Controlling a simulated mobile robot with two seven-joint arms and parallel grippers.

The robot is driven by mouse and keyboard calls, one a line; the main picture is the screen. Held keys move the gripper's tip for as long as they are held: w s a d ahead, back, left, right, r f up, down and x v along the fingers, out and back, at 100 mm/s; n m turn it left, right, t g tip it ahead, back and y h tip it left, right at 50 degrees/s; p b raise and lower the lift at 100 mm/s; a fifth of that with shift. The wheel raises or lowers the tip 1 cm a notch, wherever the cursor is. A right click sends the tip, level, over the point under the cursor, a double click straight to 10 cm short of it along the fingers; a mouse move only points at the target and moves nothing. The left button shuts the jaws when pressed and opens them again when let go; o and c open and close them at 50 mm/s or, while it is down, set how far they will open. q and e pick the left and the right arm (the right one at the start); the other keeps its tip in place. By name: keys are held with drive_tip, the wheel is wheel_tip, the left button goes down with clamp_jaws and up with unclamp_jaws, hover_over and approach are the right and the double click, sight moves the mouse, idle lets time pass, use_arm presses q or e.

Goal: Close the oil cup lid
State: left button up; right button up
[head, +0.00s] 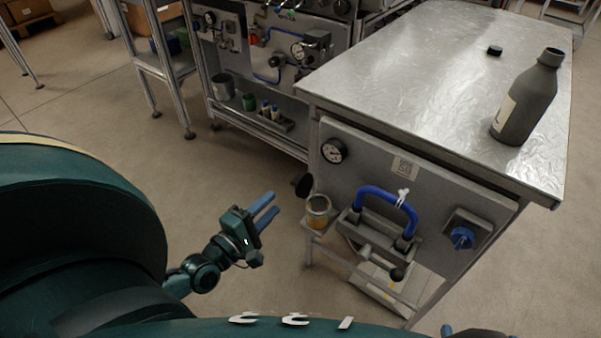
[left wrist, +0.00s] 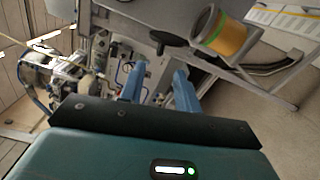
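The oil cup (head: 318,212) is a small clear cup with amber oil on the front of the metal cabinet; it shows tilted in the left wrist view (left wrist: 226,36). Its round black lid (head: 303,185) stands open at the cup's left side, and the lid also shows in the left wrist view (left wrist: 168,40). My left gripper (head: 270,204) is open and empty, left of the lid and cup and apart from both. Its two blue fingers (left wrist: 158,84) are spread, pointing toward the lid area. Only a sliver of what seems my right gripper (head: 447,330) shows at the bottom edge.
Beside the cup are a blue handle (head: 388,198), a pressure gauge (head: 333,151) and a blue knob (head: 462,238). A grey bottle (head: 524,105) and a small black cap (head: 494,50) rest on the cabinet top.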

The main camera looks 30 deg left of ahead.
sight(302, 176)
use_arm(q)
drive_tip(key=w, duration=0.4)
drive_tip(key=w+b, duration=0.1)
drive_tip(key=w, duration=0.3)
drive_tip(key=w+d, duration=0.1)
drive_tip(key=w, duration=0.3)
drive_tip(key=shift+w+d, duration=0.1)
drive_tip(key=shift+w, duration=0.15)
clamp_jaws()
